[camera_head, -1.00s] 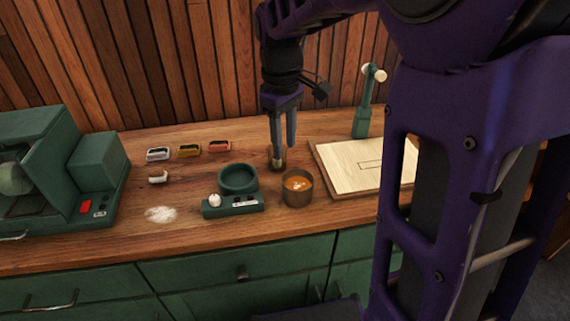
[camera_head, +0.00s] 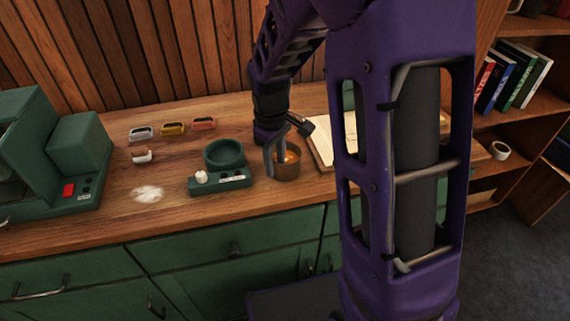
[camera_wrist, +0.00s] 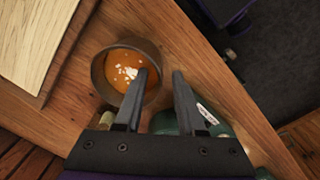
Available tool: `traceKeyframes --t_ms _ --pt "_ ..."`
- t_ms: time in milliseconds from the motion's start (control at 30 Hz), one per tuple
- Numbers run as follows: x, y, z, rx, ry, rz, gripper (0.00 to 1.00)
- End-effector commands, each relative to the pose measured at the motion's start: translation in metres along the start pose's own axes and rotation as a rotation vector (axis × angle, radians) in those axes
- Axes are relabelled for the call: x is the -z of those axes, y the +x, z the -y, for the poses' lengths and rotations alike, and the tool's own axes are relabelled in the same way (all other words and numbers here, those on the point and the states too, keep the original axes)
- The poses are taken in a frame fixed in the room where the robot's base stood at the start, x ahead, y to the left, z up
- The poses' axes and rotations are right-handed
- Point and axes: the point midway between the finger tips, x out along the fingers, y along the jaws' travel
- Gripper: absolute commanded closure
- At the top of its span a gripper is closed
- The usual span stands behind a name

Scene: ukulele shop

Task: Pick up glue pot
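The glue pot (camera_head: 289,171) is a brown, round, open pot with amber glue and pale flecks inside. It stands upright on the wooden counter, just right of the green warmer. It also shows in the wrist view (camera_wrist: 101,84). My gripper (camera_head: 275,162) is at the pot with its fingers apart and pointing down. In the wrist view, one finger of my gripper (camera_wrist: 159,72) overlaps the pot's opening and the other is outside the rim. The pot's wall seems to lie between them. I cannot tell whether either finger touches it.
The green warmer (camera_head: 222,182) with a round well and white knob stands close left of the pot. A pale board (camera_head: 319,137) lies to the right. White powder (camera_head: 147,193), small coloured holders (camera_head: 173,129) and a green machine (camera_head: 77,150) are further left.

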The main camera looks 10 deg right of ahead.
Motion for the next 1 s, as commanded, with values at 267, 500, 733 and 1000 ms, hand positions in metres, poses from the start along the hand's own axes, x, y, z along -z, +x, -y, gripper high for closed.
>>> traceKeyframes --t_ms 267,500,733,1000 --pt "0.0002 0.0025 -0.0002 -0.001 0.000 -0.001 0.65" --pt "0.0002 0.0023 -0.0003 -0.001 0.000 -0.001 1.00" --pt "0.0002 0.0023 -0.0002 -0.001 0.001 -0.001 1.00" --pt "0.0001 0.0022 -0.0003 -0.001 0.001 -0.001 1.00"
